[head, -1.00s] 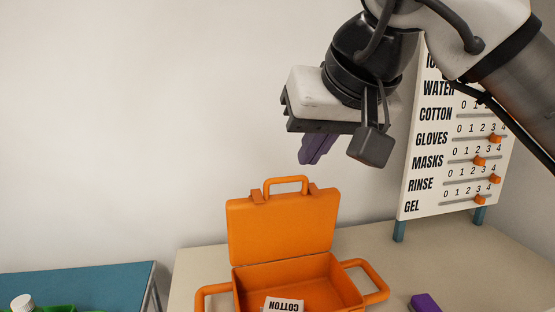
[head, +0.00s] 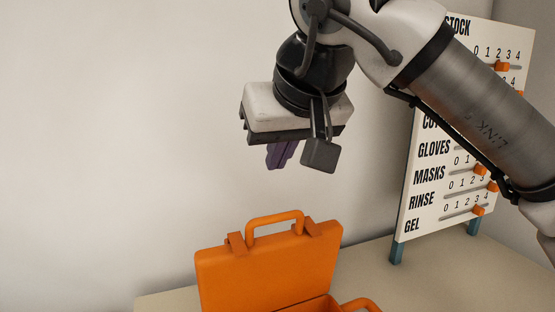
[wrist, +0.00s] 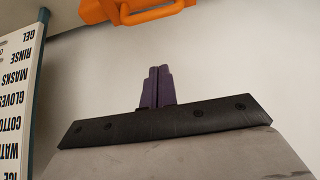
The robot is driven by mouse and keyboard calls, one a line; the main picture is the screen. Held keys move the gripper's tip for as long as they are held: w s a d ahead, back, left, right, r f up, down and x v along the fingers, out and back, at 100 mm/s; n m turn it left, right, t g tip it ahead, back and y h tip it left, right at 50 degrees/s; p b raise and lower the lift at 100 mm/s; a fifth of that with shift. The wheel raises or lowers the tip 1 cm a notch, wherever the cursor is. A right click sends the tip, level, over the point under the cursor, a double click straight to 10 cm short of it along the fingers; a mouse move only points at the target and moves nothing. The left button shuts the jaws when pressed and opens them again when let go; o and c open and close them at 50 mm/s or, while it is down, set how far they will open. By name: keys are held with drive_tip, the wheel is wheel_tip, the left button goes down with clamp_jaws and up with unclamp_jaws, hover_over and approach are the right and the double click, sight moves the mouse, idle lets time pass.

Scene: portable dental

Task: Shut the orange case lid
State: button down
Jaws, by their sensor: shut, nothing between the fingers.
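The orange case lid (head: 270,266) stands upright and open at the bottom of the head view, its handle (head: 274,220) on top. Only a sliver of the case's base (head: 318,303) shows below it; the rest is cut off by the frame. My gripper (head: 281,155), with purple fingers, is above the lid and apart from it. The fingers are shut and empty. In the wrist view the fingers (wrist: 156,87) are together, and the orange lid's handle (wrist: 150,12) shows at the top edge, beyond them.
A white stock board (head: 428,190) with orange sliders stands at the right on teal legs, close to my arm. The beige tabletop (head: 380,262) is clear between the case and the board. A plain wall is behind.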

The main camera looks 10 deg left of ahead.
hover_over(275, 235)
drive_tip(key=w+a, duration=0.2)
wheel_tip(275, 235, down, 6)
drive_tip(key=shift+s+d+f, duration=0.25)
drive_tip(key=shift+s+d, duration=0.25)
drive_tip(key=shift+s, duration=0.05)
drive_tip(key=shift+s+d+f, duration=0.25)
drive_tip(key=shift+s+d, duration=0.25)
drive_tip(key=shift+s+d+f, duration=0.15)
drive_tip(key=shift+s+f, duration=0.05)
drive_tip(key=shift+s, duration=0.05)
